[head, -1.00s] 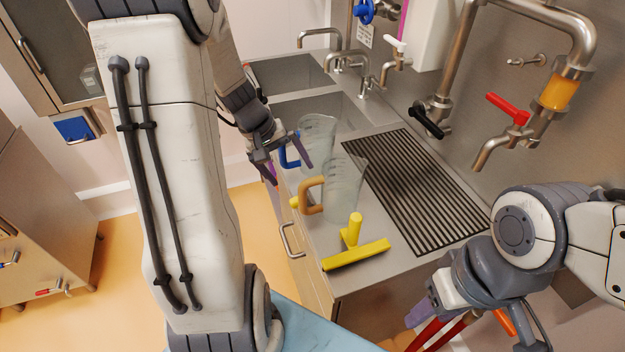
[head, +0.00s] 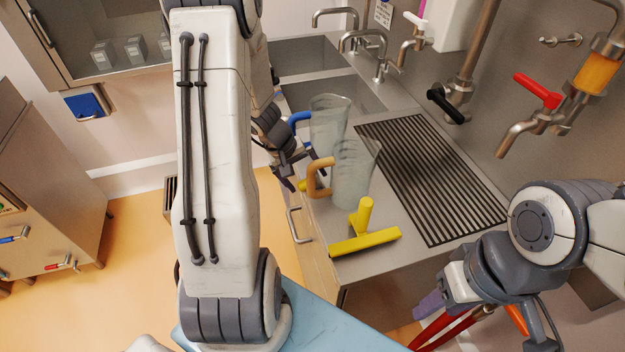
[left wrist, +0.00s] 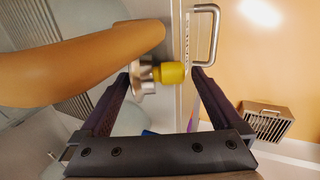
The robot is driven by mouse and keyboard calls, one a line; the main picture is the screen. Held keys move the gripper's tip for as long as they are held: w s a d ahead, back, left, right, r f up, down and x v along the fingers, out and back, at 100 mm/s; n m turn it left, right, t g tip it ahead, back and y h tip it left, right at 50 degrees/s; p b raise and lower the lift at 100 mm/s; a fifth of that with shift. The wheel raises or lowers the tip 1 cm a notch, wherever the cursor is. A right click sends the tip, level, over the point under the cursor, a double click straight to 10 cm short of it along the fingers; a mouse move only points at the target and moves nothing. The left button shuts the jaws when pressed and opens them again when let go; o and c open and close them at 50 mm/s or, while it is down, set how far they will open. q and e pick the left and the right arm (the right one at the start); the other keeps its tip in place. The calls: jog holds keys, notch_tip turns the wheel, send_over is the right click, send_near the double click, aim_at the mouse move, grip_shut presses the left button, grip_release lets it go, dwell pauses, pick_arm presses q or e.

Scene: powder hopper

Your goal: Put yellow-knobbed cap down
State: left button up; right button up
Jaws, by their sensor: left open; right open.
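The yellow-knobbed cap (left wrist: 168,73) has a silver metal body and a yellow knob. In the left wrist view it is between my open left fingers (left wrist: 164,76), with a gap to the right finger; contact with the left finger is unclear. In the head view only a bit of its yellow knob (head: 303,185) shows, beside the tan handle of the nearer clear jug (head: 355,178), near the counter's left edge. My left gripper (head: 305,174) is there, open. My right gripper (head: 430,307) is open at lower right, partly hidden by its arm.
The tan jug handle (left wrist: 80,65) crosses close before the left wrist camera. A blue-handled clear jug (head: 328,120) stands behind. A yellow scraper (head: 365,240) lies on the counter's front. A black drain grate (head: 430,175) is to the right, sinks (head: 335,98) behind. Red handles (head: 440,328) are near my right gripper.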

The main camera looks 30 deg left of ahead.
pick_arm(q)
jog(key=shift+w+d+f, duration=0.1)
jog(key=shift+f, duration=0.25)
jog(key=shift+r, duration=0.1)
grip_shut()
